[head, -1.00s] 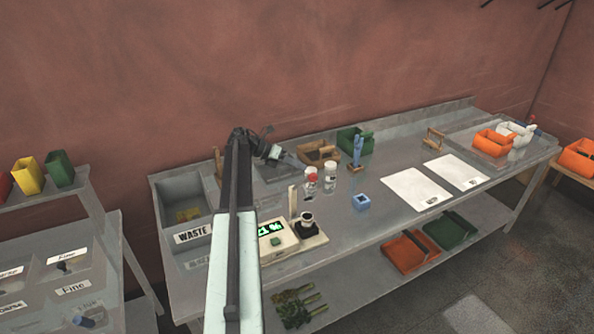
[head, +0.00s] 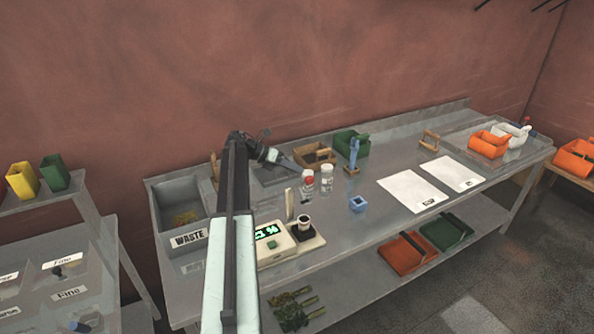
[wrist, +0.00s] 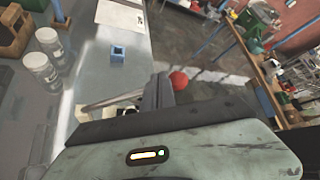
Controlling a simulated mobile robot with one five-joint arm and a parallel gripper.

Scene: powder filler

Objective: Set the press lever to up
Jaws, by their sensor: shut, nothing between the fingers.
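The press lever shows in the wrist view as a pale rod (wrist: 110,102) that runs behind my fingers, with a red ball knob (wrist: 180,80) just past them. In the head view the red knob (head: 309,172) sits in front of a jar, close to my gripper (head: 296,167). My gripper (wrist: 160,90) is shut and empty, right beside the lever near its knob. I cannot tell whether they touch. The press body is mostly hidden by my arm and gripper, and the lever's exact angle is unclear.
White-lidded jars (wrist: 40,68) and a blue cube-shaped holder (head: 358,203) stand close by. A scale (head: 285,243) with a dark cup (head: 304,224) is at the bench front. A waste bin (head: 180,205) is at left. White mats (head: 412,192) lie to the right.

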